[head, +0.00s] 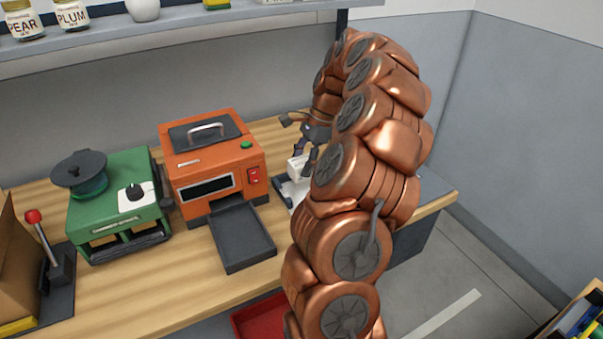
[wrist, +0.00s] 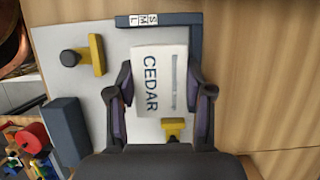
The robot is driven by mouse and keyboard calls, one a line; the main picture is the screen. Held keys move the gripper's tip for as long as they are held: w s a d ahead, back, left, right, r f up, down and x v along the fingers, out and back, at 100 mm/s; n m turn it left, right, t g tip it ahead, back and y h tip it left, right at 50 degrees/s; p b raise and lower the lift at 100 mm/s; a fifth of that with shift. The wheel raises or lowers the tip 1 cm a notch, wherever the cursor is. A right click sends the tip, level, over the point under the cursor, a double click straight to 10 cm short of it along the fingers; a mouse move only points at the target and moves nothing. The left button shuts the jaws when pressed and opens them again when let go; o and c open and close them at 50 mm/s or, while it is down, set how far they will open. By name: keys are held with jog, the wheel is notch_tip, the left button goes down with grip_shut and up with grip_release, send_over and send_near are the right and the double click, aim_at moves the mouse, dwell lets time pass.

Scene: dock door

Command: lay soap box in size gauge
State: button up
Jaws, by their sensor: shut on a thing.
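The soap box is a white carton (wrist: 160,78) marked CEDAR, between the two fingers of my gripper (wrist: 163,98) in the wrist view. The gripper is shut on its sides. The size gauge is a pale grey plate (wrist: 112,52) with a dark corner fence (wrist: 168,20) marked S M L and yellow pieces. The box is over the plate, near the fence corner; whether it touches the plate is unclear. In the head view, the box (head: 297,168) and gauge (head: 286,192) show partly beside my gripper (head: 308,160); my arm hides the rest.
An orange machine (head: 210,160) with a dark tray (head: 243,240) stands left of the gauge on the wooden bench (head: 130,293). A green machine (head: 115,205) is farther left. A red bin (head: 258,318) is below the bench front. A shelf with jars runs above.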

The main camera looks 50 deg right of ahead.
jog(key=shift+f+p, duration=0.5)
jog(key=shift+f, duration=1.65)
jog(key=shift+f, duration=0.15)
jog(key=o, duration=1.4)
jog(key=shift+b+v, duration=1.5)
jog(key=shift+v, duration=4.65)
jog(key=shift+a, duration=0.15)
